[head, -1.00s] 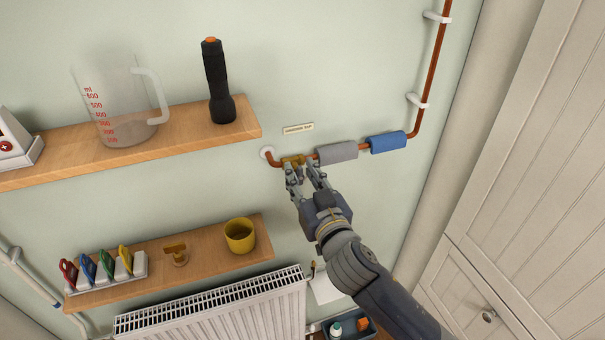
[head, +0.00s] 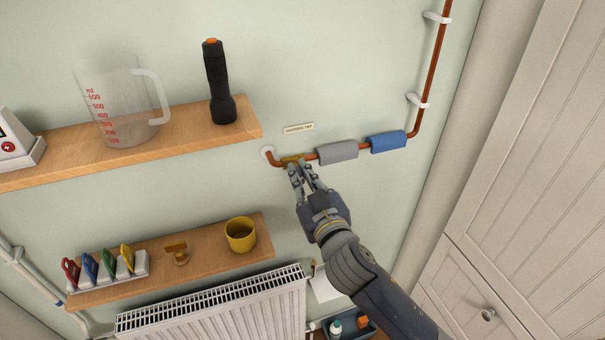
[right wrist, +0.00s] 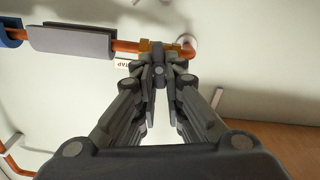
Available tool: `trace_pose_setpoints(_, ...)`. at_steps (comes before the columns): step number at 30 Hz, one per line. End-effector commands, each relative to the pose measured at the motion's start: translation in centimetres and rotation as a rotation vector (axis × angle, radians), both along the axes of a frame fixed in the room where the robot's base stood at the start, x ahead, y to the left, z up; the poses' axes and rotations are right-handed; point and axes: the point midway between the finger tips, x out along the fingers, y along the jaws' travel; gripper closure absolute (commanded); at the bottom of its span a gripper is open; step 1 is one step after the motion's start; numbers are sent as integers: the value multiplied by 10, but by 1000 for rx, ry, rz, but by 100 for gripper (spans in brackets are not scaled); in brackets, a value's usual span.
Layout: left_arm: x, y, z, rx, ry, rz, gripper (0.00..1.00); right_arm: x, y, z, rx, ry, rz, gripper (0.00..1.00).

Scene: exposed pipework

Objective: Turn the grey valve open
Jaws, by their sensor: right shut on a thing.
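The valve's brass body (head: 291,159) sits on the copper pipe at the middle of the head view, under a small label (head: 298,128). It also shows at the top of the right wrist view (right wrist: 148,46). My right gripper (head: 301,168) reaches up to the valve from below right. Its fingers (right wrist: 160,74) have come together at the valve and are shut on it. My left gripper is not in view.
Grey (head: 338,153) and blue (head: 388,142) sleeves wrap the pipe (head: 430,75) right of the valve. An upper shelf (head: 190,137) with a jug (head: 125,110) and a black torch (head: 217,85) ends left of it. A yellow mug (head: 240,235) stands on a lower shelf above a radiator (head: 215,310).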

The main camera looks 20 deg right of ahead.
Motion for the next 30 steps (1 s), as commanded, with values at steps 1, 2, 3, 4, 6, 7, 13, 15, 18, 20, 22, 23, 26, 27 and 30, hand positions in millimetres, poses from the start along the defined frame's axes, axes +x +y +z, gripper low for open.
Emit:
trace_pose_setpoints(1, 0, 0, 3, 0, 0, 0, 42, 0, 1, 1, -39, -1, 0, 100)
trace_pose_setpoints(2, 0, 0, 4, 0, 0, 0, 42, 0, 1, 1, -67, -2, 0, 100)
trace_pose_setpoints(3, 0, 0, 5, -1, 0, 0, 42, 0, 1, 1, -105, -4, -1, 100)
trace_pose_setpoints(4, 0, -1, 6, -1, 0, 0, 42, 0, 2, 1, -134, -4, -1, 100)
trace_pose_setpoints(6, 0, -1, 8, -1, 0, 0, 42, 0, 2, 0, -201, -6, 0, 100)
trace_pose_setpoints(7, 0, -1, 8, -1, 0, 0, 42, 0, 3, 0, -230, -7, 0, 100)
trace_pose_setpoints(13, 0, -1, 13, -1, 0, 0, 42, 0, 5, -1, -421, -13, 0, 100)
trace_pose_setpoints(15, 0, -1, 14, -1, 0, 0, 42, 0, 5, -2, -488, -17, 0, 100)
trace_pose_setpoints(18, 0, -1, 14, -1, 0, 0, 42, 0, 6, -3, -583, -20, -1, 100)
trace_pose_setpoints(20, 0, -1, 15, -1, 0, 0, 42, 0, 6, -4, -640, -22, 0, 100)
trace_pose_setpoints(22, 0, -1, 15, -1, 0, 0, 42, 0, 7, -4, -707, -24, 0, 100)
trace_pose_setpoints(23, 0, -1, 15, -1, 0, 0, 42, 0, 7, -5, -735, -25, 0, 100)
trace_pose_setpoints(26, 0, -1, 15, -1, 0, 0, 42, 0, 8, -6, -830, -30, 0, 100)
trace_pose_setpoints(27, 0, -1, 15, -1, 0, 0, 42, 0, 8, -6, -868, -31, 0, 100)
trace_pose_setpoints(30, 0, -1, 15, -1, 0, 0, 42, 0, 8, -7, -960, -33, 0, 100)
